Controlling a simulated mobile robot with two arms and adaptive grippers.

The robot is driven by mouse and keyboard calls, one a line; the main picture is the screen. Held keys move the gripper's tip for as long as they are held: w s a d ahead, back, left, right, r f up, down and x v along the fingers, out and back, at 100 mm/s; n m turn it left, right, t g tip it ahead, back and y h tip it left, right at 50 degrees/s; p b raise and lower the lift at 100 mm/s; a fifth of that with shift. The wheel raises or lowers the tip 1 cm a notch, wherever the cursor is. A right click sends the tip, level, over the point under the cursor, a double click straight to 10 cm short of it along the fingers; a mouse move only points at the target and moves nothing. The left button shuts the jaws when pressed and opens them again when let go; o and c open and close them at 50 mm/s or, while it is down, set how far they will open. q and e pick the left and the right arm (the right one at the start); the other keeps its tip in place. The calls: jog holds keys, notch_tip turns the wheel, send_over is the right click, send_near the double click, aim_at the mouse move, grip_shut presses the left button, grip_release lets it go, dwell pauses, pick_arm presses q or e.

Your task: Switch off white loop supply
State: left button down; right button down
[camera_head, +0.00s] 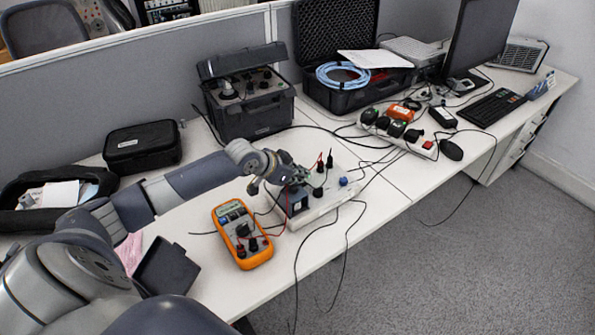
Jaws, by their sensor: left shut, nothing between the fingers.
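The white loop supply (328,202) is a low white box near the front edge of the desk. My left gripper (297,176) is shut and empty, at the rear left of the box, over or beside the dark block. I cannot tell whether it touches. The gripper hides part of the box's rear left, and no switch can be made out. My right gripper is not in view.
An orange multimeter (261,256) lies just left of the supply. A black instrument case (257,117) stands behind it. A white power strip (398,138) with several plugs lies to the right. Loose cables run around the supply and hang over the desk's front edge.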

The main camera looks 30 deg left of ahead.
pick_arm(q)
jog(key=shift+r, duration=0.1)
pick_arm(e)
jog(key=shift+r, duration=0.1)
